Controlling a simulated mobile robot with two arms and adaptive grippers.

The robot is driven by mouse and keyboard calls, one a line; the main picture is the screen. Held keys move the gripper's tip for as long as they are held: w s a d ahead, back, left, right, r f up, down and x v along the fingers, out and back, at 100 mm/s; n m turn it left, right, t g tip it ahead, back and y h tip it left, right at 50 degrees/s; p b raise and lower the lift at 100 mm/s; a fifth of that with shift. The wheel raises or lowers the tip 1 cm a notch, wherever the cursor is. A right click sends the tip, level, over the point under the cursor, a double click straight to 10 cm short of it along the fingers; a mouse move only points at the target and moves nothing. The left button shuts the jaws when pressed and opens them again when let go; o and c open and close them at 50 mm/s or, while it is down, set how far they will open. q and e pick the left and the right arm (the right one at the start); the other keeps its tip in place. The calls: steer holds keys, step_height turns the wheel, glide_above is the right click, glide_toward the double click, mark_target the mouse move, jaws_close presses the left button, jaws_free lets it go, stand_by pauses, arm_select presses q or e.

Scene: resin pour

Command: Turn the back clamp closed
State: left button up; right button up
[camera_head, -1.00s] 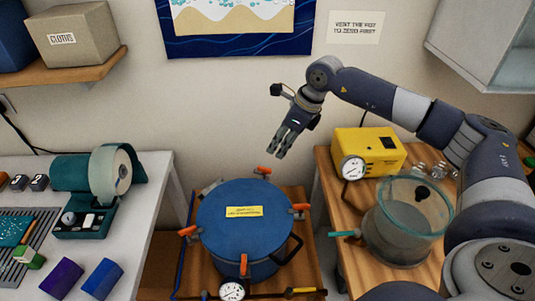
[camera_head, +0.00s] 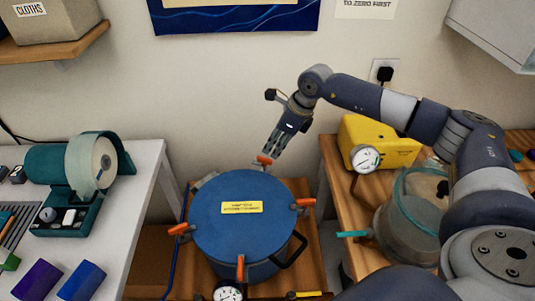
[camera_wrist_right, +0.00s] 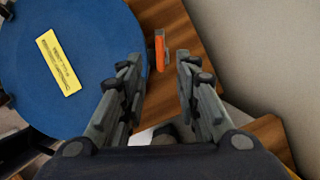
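The blue pot's lid (camera_head: 240,225) has orange clamps around its rim. The back clamp (camera_head: 264,160) is at the far rim, and its orange handle (camera_wrist_right: 160,48) lies along the rim in the wrist view. My right gripper (camera_head: 273,153) is just above the back clamp, pointing down. In the wrist view my right gripper (camera_wrist_right: 160,66) is open, with the handle showing between the fingertips. I cannot tell whether they touch it. My left gripper is not in view.
A yellow pump (camera_head: 378,142) with a gauge and a clear vessel (camera_head: 405,225) stand on the right wooden table. A teal grinder (camera_head: 80,170) stands on the left white table. The wall is close behind the pot. A black handle (camera_head: 291,250) sticks out front right.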

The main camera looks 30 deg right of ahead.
mark_target(266, 158)
steer(key=shift+p+x, duration=0.65)
steer(key=shift+x, duration=2.7)
jaws_close()
